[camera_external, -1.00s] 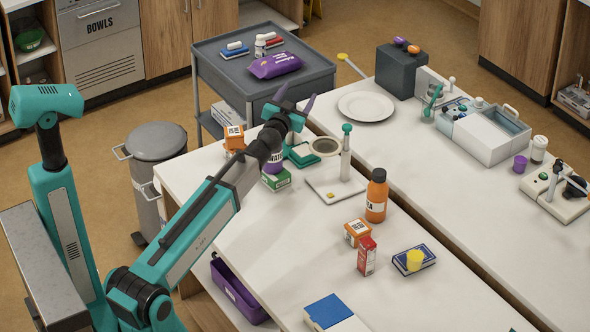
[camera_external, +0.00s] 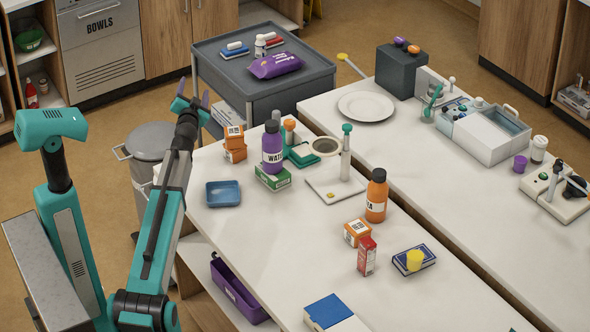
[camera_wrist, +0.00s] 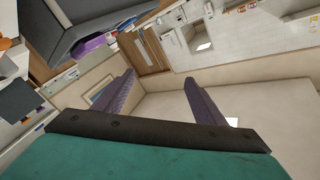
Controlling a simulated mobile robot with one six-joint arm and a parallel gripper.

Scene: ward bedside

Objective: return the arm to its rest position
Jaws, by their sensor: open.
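My gripper (camera_external: 193,101) is open and empty in the outside view. It is raised near the left front corner of the grey trolley, beyond the far left end of the white table (camera_external: 240,230). My arm reaches up and away from its base at the lower left. In the wrist view, the two purple fingers (camera_wrist: 160,95) stand wide apart with nothing between them.
A grey bin (camera_external: 155,142) stands left of my arm. The grey trolley (camera_external: 218,62) is close to my gripper. A purple bottle (camera_external: 272,150), orange boxes (camera_external: 235,148) and a blue tray (camera_external: 223,194) are at the table's left end. The table's front middle is mostly clear.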

